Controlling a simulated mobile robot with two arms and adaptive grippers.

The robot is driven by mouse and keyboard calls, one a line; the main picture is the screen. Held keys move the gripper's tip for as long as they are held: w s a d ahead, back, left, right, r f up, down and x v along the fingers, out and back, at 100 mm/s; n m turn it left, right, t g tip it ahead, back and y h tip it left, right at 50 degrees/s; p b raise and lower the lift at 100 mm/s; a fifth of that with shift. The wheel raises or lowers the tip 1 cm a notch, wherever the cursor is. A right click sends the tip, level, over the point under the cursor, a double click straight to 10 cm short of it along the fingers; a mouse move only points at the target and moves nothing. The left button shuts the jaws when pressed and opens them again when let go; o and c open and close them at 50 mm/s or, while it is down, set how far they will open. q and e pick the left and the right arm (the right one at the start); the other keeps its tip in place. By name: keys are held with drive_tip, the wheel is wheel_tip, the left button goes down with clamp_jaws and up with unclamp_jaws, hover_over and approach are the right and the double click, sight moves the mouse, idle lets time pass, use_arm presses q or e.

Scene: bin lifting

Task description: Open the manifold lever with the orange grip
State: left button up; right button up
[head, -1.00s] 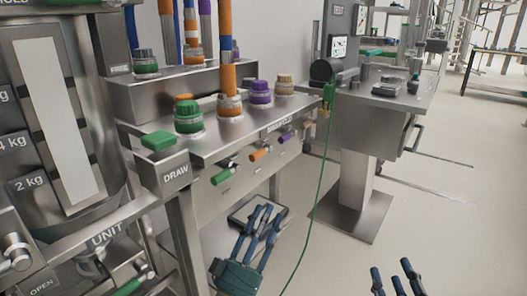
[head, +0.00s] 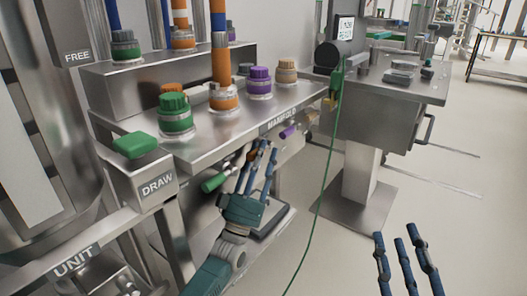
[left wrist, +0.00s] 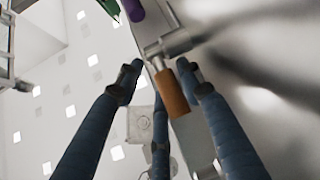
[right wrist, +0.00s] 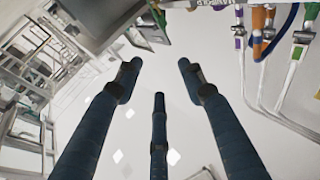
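The orange grip (left wrist: 171,93) of the manifold lever shows in the left wrist view, attached to a metal valve stem (left wrist: 172,45). In the head view my left gripper's fingers hide it. My left gripper (head: 258,150) is at the front face of the manifold; it is open, its fingers spread on either side of the orange grip. The right-hand finger in the left wrist view is close beside the grip; contact cannot be told. My right gripper (head: 396,236) is open and empty over the floor at the lower right; it also shows in the right wrist view (right wrist: 158,75).
A green lever grip (head: 214,183) is just left of my left gripper, and a purple grip (head: 287,132) just right. The steel manifold shelf (head: 205,140) carries several coloured caps. A green cable (head: 322,190) hangs to the right. A steel pedestal table (head: 395,85) stands behind.

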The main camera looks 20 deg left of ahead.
use_arm(q)
drive_tip(key=shift+w+d+r, duration=0.1)
drive_tip(key=shift+w+r, duration=0.35)
drive_tip(key=shift+w, duration=0.05)
clamp_jaws()
drive_tip(key=shift+f, duration=0.1)
